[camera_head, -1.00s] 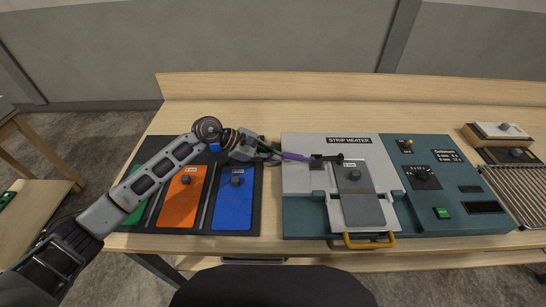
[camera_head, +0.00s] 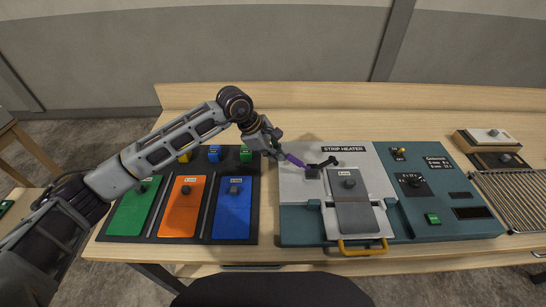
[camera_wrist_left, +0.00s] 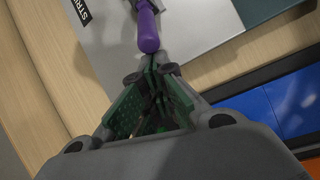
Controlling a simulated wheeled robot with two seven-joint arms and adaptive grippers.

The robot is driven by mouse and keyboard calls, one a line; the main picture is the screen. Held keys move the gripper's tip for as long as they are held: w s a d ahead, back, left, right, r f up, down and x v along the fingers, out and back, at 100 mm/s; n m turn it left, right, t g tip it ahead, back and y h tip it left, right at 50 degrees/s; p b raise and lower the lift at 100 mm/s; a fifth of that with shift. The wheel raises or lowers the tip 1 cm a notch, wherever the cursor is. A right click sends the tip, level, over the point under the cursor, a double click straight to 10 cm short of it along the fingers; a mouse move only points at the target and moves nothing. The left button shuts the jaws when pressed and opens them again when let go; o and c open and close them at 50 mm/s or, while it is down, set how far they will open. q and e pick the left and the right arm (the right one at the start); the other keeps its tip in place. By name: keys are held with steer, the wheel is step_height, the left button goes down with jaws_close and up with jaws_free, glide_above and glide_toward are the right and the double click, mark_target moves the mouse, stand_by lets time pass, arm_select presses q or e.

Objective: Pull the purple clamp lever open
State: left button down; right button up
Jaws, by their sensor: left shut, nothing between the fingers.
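The purple clamp lever (camera_head: 294,160) slants up and left from its dark clamp (camera_head: 320,165) on the light plate of the strip heater (camera_head: 296,187). My left gripper (camera_head: 279,154) is at the lever's free left end. In the left wrist view the closed green-padded fingertips (camera_wrist_left: 152,64) are right at the rounded end of the purple lever (camera_wrist_left: 148,30), with nothing held between them. I cannot tell whether they touch it. My right gripper is not in view.
Green (camera_head: 134,208), orange (camera_head: 181,207) and blue (camera_head: 233,209) panels lie in a black tray left of the heater. A yellow handle (camera_head: 362,248) is at the heater's front. A wire rack (camera_head: 513,198) lies at right. The bench behind the heater is clear.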

mark_target(289, 154)
arm_select(q)
steer(key=shift+d+r+y+b, duration=1.05)
steer(key=shift+d+r+y, duration=0.25)
steer(key=shift+d+r, duration=0.75)
steer(key=shift+d, duration=0.05)
steer(key=shift+d+r+b, duration=0.15)
steer(key=shift+d+b, duration=0.15)
steer(key=shift+b, duration=0.15)
steer(key=shift+d+r+b, duration=0.3)
steer(key=shift+d+b, duration=0.05)
steer(key=shift+d, duration=0.1)
steer(key=shift+r, duration=0.15)
steer(key=shift+d, duration=0.15)
steer(key=shift+r, duration=0.1)
steer(key=shift+d+r+p, duration=0.2)
steer(key=shift+r+p, duration=0.1)
steer(key=shift+r, duration=0.55)
step_height(289, 154, up, 8)
steer(key=p, duration=0.2)
steer(key=shift+s+d+f, duration=0.25)
steer(key=shift+s, duration=0.15)
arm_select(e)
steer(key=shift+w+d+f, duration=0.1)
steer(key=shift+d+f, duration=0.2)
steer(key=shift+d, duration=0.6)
